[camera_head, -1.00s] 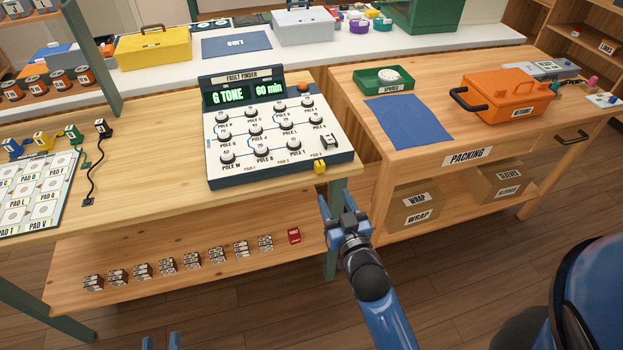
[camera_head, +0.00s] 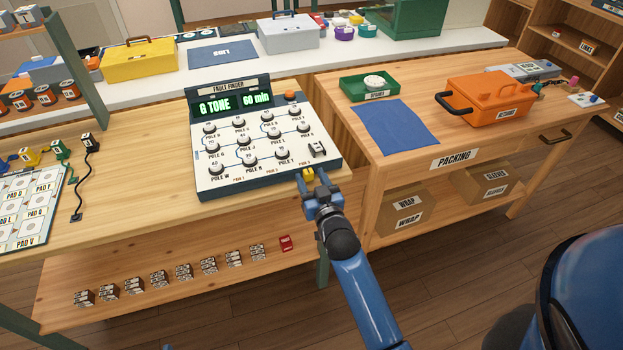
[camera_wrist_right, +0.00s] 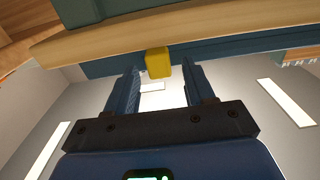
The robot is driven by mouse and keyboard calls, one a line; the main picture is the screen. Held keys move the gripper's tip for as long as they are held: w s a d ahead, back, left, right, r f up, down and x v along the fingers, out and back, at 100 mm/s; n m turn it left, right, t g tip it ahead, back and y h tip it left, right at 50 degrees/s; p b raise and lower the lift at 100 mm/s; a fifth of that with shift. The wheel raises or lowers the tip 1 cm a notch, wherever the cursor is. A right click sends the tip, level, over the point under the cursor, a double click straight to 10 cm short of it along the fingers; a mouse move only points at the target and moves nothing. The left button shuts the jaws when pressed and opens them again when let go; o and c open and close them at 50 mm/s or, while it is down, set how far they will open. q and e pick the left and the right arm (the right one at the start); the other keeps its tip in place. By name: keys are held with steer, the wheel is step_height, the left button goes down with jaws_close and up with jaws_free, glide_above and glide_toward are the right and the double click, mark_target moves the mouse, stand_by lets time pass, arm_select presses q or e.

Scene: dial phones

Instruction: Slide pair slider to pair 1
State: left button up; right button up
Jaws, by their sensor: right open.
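The yellow pair slider (camera_head: 308,173) sits on the front edge of the fault finder (camera_head: 199,182), at its right end near the PAIR 3 label. My right gripper (camera_head: 316,184) is just in front of the slider and open. In the right wrist view the slider (camera_wrist_right: 158,62) shows between the two fingertips (camera_wrist_right: 161,70), at about their level, with space on both sides. The fingers are not closed on it. Only a sliver of my left gripper (camera_head: 167,347) shows at the bottom edge of the head view.
The fault finder's display reads G TONE and 60 min. The packing table (camera_head: 455,135) stands to the right, with a blue mat (camera_head: 397,126) and orange case (camera_head: 487,101). Small stacked blocks and a red block (camera_head: 285,243) lie on the lower shelf.

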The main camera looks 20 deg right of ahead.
steer(key=shift+w, duration=0.15)
jaws_close()
stand_by(0.4)
